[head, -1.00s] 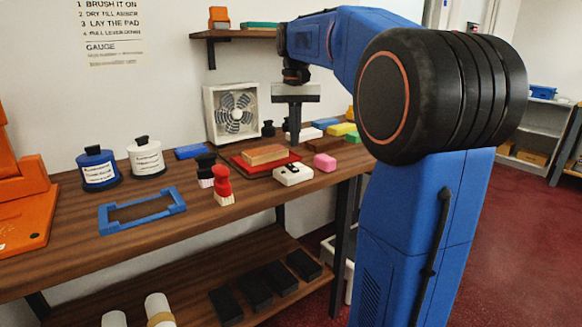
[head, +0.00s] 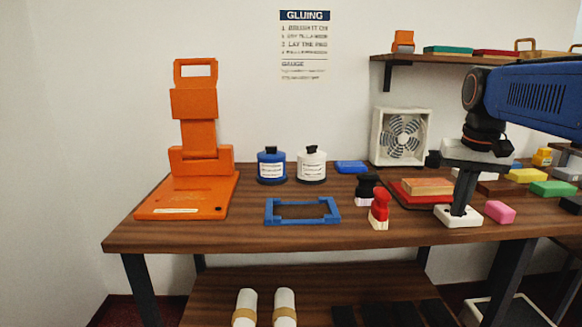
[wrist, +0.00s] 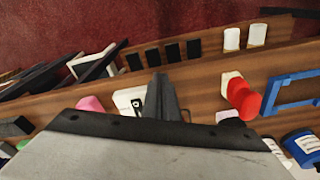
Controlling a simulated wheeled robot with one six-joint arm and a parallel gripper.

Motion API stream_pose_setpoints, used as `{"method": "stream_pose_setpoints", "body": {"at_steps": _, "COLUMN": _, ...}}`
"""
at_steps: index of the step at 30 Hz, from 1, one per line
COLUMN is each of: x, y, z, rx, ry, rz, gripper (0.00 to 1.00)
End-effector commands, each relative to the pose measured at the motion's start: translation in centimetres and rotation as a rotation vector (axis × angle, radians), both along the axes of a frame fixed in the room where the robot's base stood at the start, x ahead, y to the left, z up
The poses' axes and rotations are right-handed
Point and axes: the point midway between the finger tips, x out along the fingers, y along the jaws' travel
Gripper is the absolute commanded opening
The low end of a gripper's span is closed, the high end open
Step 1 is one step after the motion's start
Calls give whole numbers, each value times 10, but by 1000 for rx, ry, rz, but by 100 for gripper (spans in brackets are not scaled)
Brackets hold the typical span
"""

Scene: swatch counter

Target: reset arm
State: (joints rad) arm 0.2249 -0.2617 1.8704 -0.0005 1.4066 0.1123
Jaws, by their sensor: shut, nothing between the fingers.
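My gripper (head: 460,212) hangs from my blue arm at the right of the head view, fingers pointing down. Its fingers are together with nothing between them. In the head view it stands in front of a white block with black marks (head: 448,219) and hides part of it; I cannot tell the height gap. In the wrist view my gripper (wrist: 158,80) shows as a dark finger pair, with the white block (wrist: 126,101) just left of it.
Several coloured blocks lie at right. A wall shelf (head: 440,59) hangs above; rolls lie on the lower shelf.

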Motion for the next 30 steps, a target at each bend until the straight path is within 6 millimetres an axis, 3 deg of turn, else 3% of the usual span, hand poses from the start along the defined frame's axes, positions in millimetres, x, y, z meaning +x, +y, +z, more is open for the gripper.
{"method": "stream_pose_setpoints", "body": {"at_steps": 6, "x": -54, "y": 35, "z": -37, "rx": -20, "ry": -74, "rz": 92, "gripper": 0}}
{"method": "stream_pose_setpoints", "body": {"at_steps": 18, "x": -144, "y": 79, "z": -125, "rx": -50, "ry": -212, "rz": 254, "gripper": 0}}
{"method": "stream_pose_setpoints", "body": {"at_steps": 24, "x": -175, "y": 90, "z": -164, "rx": -59, "ry": -264, "rz": 314, "gripper": 0}}
{"method": "stream_pose_setpoints", "body": {"at_steps": 30, "x": -185, "y": 93, "z": -180, "rx": -63, "ry": -284, "rz": 335, "gripper": 0}}
